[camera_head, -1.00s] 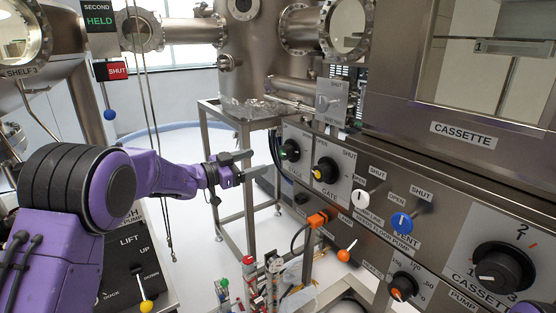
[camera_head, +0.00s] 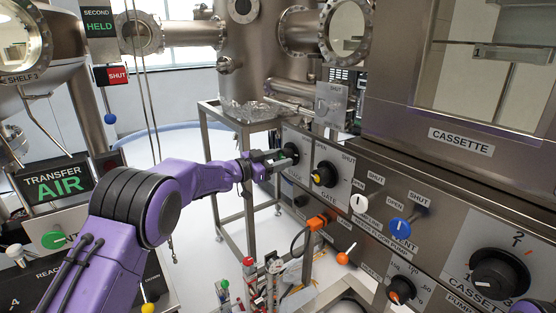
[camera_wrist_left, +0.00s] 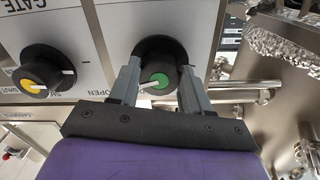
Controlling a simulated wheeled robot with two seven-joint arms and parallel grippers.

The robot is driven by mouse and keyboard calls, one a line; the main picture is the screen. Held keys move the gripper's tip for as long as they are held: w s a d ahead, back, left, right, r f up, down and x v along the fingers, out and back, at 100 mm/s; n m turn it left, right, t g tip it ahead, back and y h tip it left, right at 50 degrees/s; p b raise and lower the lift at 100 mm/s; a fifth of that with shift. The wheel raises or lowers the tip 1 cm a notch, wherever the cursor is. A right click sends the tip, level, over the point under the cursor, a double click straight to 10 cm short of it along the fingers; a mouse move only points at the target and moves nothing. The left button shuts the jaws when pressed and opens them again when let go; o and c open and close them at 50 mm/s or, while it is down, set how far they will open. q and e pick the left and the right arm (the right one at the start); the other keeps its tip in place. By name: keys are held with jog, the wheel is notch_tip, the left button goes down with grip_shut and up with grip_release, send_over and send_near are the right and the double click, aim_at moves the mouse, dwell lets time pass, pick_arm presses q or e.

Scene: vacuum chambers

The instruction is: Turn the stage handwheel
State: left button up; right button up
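The stage handwheel (camera_head: 290,153) is a black round knob with a green centre on the grey panel, left of the gate knob. It also shows in the left wrist view (camera_wrist_left: 158,62), with a white pointer line. My left gripper (camera_head: 275,160) reaches it from the left. In the left wrist view, its two grey fingers (camera_wrist_left: 160,70) stand apart, one on each side of the knob. I cannot tell whether they touch it. The fingers partly hide the stage label in the head view. My right gripper is not in view.
The gate knob (camera_head: 325,174), with a yellow centre, sits close beside the stage knob. A white knob (camera_head: 359,203), a blue vent knob (camera_head: 402,228) and an orange-tipped lever (camera_head: 343,258) are further right. A metal frame (camera_head: 247,190) stands behind my arm.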

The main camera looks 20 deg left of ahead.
pick_arm(q)
jog(key=shift+r+n+p, duration=0.2)
jog(key=shift+n+p, duration=0.1)
jog(key=shift+p, duration=0.45)
jog(key=n+p, duration=0.6)
jog(key=p, duration=0.2)
jog(key=shift+s+d+r+n+p, duration=0.1)
jog(key=shift+n+p, duration=0.2)
jog(key=shift+p, duration=0.05)
jog(key=n+p, duration=0.3)
jog(key=n, duration=0.1)
jog(key=n+p, duration=0.1)
jog(key=n, duration=0.4)
jog(key=shift+d+p, duration=0.1)
jog(key=shift+p, duration=0.3)
jog(key=n+p, duration=0.1)
jog(key=n, duration=0.3)
jog(key=shift+r+n, duration=0.1)
jog(key=shift+n, duration=0.2)
jog(key=n+p, duration=0.1)
jog(key=n, duration=0.3)
jog(key=shift+r, duration=0.1)
jog(key=n, duration=0.5)
jog(key=shift+r+p, duration=0.1)
jog(key=shift+p, duration=0.2)
